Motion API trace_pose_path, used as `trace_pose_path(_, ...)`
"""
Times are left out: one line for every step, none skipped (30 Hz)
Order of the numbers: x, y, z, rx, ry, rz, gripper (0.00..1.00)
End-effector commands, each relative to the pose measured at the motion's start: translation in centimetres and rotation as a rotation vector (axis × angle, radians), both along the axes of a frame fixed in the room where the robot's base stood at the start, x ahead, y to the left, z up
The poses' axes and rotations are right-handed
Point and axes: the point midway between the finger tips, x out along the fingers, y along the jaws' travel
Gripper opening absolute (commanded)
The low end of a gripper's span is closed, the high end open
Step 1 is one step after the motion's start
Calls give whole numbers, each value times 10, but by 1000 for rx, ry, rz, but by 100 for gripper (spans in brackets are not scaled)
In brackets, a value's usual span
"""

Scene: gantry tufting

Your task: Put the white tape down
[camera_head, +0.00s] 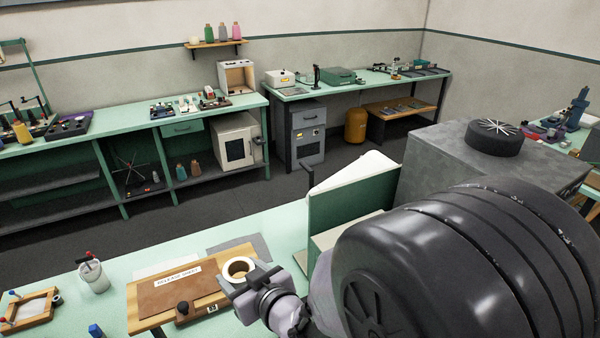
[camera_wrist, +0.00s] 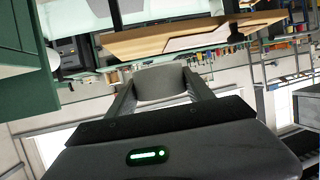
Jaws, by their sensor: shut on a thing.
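The white tape (camera_head: 239,268) is a roll with a tan core around an open hole. In the head view it is at my gripper (camera_head: 247,280), over the right end of the wooden board. In the wrist view my gripper (camera_wrist: 160,88) has its two fingers on either side of a pale grey piece (camera_wrist: 160,82), which looks like the tape's side. The gripper is shut on the tape. Whether the tape touches the board below cannot be told.
The wooden board (camera_head: 150,322) carries a brown sheet and a label reading "RELEASE SHEET". A white cup (camera_head: 93,277) and a wooden frame (camera_head: 32,308) stand to its left. A grey mat (camera_head: 240,248) lies behind. A green panel (camera_head: 345,212) rises to the right.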

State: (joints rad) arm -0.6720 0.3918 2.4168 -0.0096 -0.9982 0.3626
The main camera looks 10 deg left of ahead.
Motion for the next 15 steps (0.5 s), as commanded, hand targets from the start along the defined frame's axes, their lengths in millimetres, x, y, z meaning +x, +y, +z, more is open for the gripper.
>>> trace_pose_path(12,6,3,0,1,-1,19)
trace_pose_path(20,9,2,-1,2,-1,19)
trace_pose_path(29,15,1,-1,0,-1,19)
trace_pose_path(36,18,0,0,1,-1,19)
trace_pose_path(43,22,-1,0,1,-1,19)
trace_pose_path(51,26,-1,0,0,-1,19)
trace_pose_path(55,29,-2,1,1,0,19)
trace_pose_path(59,31,-3,0,0,0,19)
trace_pose_path(63,33,-5,1,-1,0,19)
trace_pose_path(65,34,-8,1,-1,0,19)
trace_pose_path(66,34,-12,0,2,1,19)
trace_pose_path(66,34,-19,0,1,0,19)
trace_pose_path(66,34,-25,-1,2,0,19)
trace_pose_path(66,34,-32,-1,2,0,19)
trace_pose_path(66,34,-40,-2,3,0,19)
